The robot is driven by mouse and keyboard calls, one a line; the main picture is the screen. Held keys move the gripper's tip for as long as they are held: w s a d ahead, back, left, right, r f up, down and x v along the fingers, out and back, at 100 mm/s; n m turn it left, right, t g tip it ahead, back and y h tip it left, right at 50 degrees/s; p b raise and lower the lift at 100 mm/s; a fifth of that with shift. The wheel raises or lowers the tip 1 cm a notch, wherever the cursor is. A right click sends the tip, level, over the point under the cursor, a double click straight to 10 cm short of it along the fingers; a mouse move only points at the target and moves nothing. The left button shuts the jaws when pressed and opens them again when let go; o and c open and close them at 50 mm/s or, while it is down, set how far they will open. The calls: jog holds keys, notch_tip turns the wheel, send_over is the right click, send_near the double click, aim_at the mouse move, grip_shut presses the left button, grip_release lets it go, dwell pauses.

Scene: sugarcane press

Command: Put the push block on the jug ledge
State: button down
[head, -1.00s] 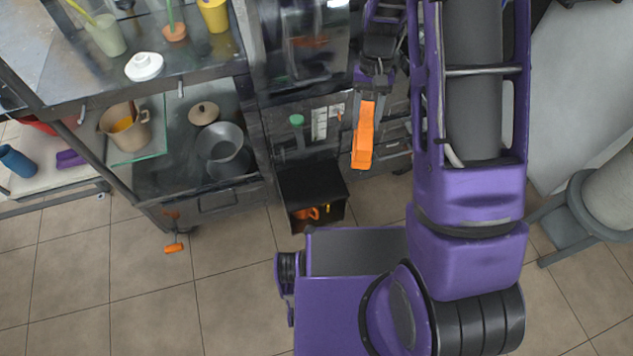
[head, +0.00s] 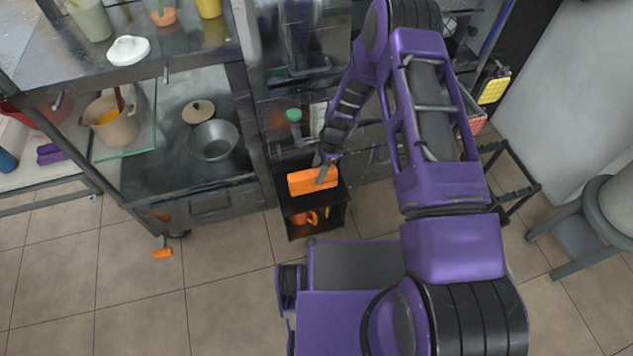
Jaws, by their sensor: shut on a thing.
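The push block, an orange oblong bar (head: 306,182), is in my gripper (head: 326,172). It lies roughly level across the picture, with the jaws shut on its right part. No jug shows clearly there, and I cannot tell for sure which surface is the jug ledge.
At left, a metal bench carries a grey bowl (head: 213,146) and a beige pot (head: 117,126).

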jog(key=shift+d+b+x, duration=0.2)
jog(key=shift+d+x, duration=0.05)
jog(key=shift+x, duration=0.85)
jog(key=shift+d+b+x, duration=0.15)
jog(key=shift+d+x, duration=0.1)
jog(key=shift+x, duration=0.9)
jog(key=shift+w+f, duration=0.1)
jog(key=shift+w, duration=0.05)
jog(key=shift+f, duration=0.2)
jog(key=shift+c, duration=2.1)
grip_release()
jog(key=shift+r, duration=0.1)
jog(key=p+v, duration=0.1)
jog(key=v, duration=1.1)
jog(key=shift+d+r+p, duration=0.1)
jog(key=shift+p, duration=0.3)
